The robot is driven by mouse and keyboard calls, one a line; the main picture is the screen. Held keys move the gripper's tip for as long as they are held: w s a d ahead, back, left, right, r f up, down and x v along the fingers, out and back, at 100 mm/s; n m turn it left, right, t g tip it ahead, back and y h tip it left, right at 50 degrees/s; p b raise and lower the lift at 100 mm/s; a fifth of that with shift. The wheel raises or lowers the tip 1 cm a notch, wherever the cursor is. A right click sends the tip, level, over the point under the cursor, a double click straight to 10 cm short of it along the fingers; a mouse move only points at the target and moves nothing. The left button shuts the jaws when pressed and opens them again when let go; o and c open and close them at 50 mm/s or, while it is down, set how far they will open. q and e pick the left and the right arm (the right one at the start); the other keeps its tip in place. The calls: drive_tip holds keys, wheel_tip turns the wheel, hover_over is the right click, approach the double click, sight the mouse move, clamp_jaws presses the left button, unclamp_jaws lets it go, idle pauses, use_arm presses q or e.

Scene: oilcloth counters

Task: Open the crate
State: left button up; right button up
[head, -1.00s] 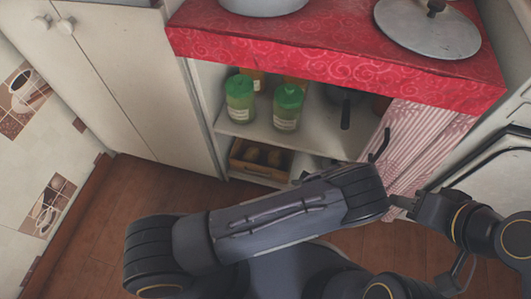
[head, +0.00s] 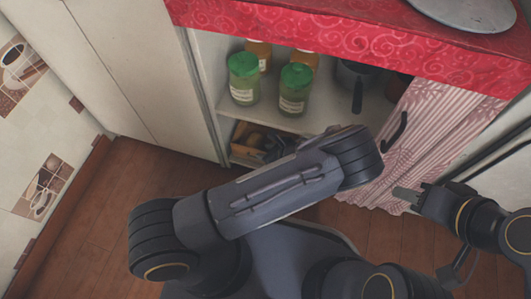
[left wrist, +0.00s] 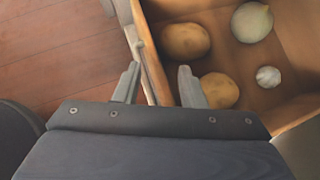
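The wooden crate (head: 237,153) sits on the lower shelf of the cabinet, partly hidden by my left arm in the head view. In the left wrist view the crate (left wrist: 296,45) is open-topped from this angle and holds potatoes (left wrist: 185,40), an onion (left wrist: 252,21) and a garlic bulb (left wrist: 268,77). My left gripper (left wrist: 158,75) is open, its fingers apart on either side of the crate's near wall. Whether they touch it I cannot tell. In the head view this gripper is mostly hidden behind my arm. My right gripper (head: 408,194) is beside the striped curtain, away from the crate.
Green-lidded jars (head: 243,79) stand on the shelf above, with a dark-handled pan (head: 357,80) to their right. A red oilcloth counter (head: 330,37) overhangs the shelves. A striped curtain (head: 430,130) hangs at right. The wooden floor (head: 115,215) at left is clear.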

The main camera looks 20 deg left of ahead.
use_arm(q)
drive_tip(key=shift+w+a+f, duration=0.1)
drive_tip(key=shift+a+f, duration=0.1)
drive_tip(key=shift+f, duration=0.05)
clamp_jaws()
